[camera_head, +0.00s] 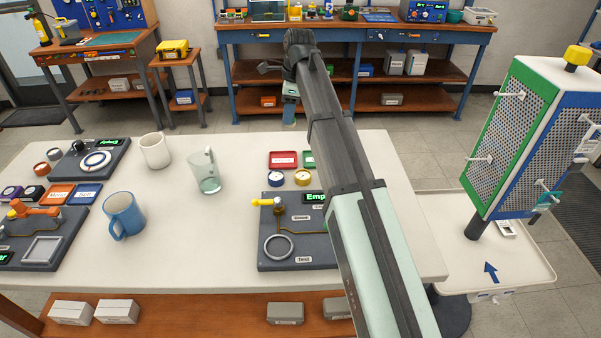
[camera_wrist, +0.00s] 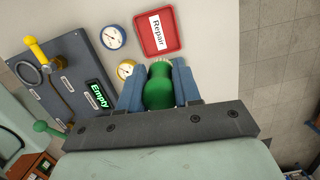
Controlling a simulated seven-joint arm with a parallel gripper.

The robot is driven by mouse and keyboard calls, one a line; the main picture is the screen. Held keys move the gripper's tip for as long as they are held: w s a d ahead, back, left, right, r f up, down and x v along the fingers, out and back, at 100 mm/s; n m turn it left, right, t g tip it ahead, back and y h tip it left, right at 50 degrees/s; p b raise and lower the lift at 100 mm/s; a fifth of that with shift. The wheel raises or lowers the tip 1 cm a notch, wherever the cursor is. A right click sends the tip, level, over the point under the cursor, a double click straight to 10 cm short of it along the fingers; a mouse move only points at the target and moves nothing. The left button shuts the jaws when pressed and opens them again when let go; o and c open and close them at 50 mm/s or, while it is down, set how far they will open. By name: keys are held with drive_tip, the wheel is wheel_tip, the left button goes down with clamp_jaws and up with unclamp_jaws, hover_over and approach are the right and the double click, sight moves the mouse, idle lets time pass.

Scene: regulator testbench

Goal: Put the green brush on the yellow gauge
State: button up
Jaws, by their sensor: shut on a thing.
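My gripper (camera_wrist: 158,92) is shut on the green brush (camera_wrist: 159,86), which shows between its two blue fingers in the wrist view. The yellow gauge (camera_wrist: 126,69) lies on the white table just left of the fingers there, apart from the brush. In the head view the yellow gauge (camera_head: 303,178) lies right of a blue gauge (camera_head: 275,179), behind the dark test panel. My gripper (camera_head: 290,112) hangs at the far end of my arm, above and beyond the table's back edge in that picture. I cannot make out the brush there.
A red Repair tray (camera_head: 283,159) lies behind the gauges, beside a partly hidden green tray (camera_head: 308,159). The test panel (camera_head: 290,255) has a yellow lever. A glass mug (camera_head: 207,175), blue mug (camera_head: 124,215) and white mug (camera_head: 155,150) stand left. A pegboard stand (camera_head: 525,130) is right.

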hover_over(299, 174)
drive_tip(key=f, duration=0.1)
drive_tip(key=shift+n, duration=0.5)
drive_tip(key=shift+s+d+f, duration=0.1)
drive_tip(key=shift+d+f, duration=0.1)
drive_tip(key=shift+f, duration=2.35)
drive_tip(key=shift+d+f, duration=0.2)
drive_tip(key=shift+f, duration=2.3)
drive_tip(key=shift+f, duration=0.1)
drive_tip(key=o, duration=1.1)
drive_tip(key=r, duration=0.4)
drive_tip(key=d+r, duration=0.1)
drive_tip(key=r, duration=0.7)
drive_tip(key=shift+d+r, duration=0.1)
drive_tip(key=shift+d, duration=0.3)
